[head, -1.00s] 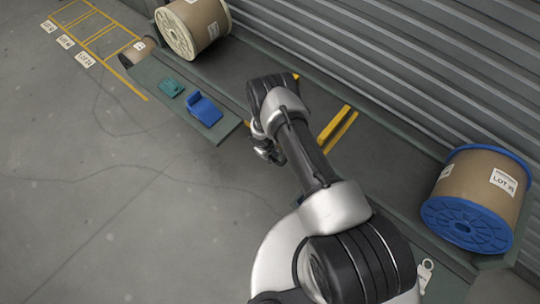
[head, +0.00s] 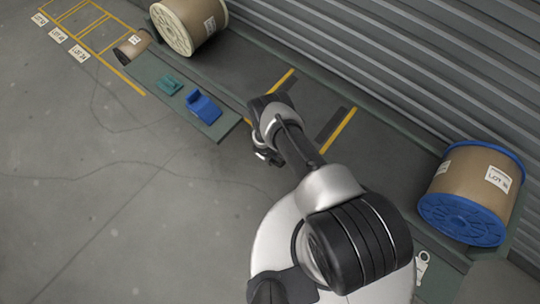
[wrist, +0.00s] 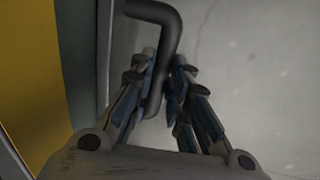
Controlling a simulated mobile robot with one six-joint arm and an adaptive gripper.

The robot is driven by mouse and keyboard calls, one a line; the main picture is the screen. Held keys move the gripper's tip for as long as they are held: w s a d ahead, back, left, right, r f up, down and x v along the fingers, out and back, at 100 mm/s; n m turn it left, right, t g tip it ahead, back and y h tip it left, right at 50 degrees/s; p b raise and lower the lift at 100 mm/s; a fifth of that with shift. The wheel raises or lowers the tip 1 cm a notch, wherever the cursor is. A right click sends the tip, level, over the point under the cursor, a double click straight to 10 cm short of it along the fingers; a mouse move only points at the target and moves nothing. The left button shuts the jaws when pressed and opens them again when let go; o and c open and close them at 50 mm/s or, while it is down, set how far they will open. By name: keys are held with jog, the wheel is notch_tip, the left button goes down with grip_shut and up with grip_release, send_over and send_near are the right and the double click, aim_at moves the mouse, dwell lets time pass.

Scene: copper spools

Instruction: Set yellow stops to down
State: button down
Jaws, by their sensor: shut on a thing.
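In the head view, two yellow strips cross the dark track by the shutter: one behind my wrist (head: 281,80) and one to its right (head: 338,131), each with a dark strip beside it. No yellow bar stands up beside the right strip. My gripper (wrist: 163,62) is shut on a dark bent handle (wrist: 170,34) in the wrist view. The handle runs down between the fingers. A yellow surface (wrist: 30,60) lies left of it, behind a grey edge. In the head view my gripper (head: 268,157) is low at the track's front edge, and the handle is hidden there.
A blue-flanged spool (head: 472,195) stands at the right, a cream-flanged spool (head: 189,25) at the upper left. A blue wedge (head: 203,107) and a teal block (head: 169,85) sit on a green ledge near a small spool (head: 133,46).

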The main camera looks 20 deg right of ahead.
jog(key=shift+f, duration=0.1)
jog(key=c, duration=1.5)
grip_release()
jog(key=shift+c, duration=0.2)
notch_tip(320, 180, up, 12)
jog(key=s+a, duration=0.1)
jog(key=shift+s+a, duration=0.15)
jog(key=shift+a, duration=0.25)
jog(key=shift+f, duration=0.1)
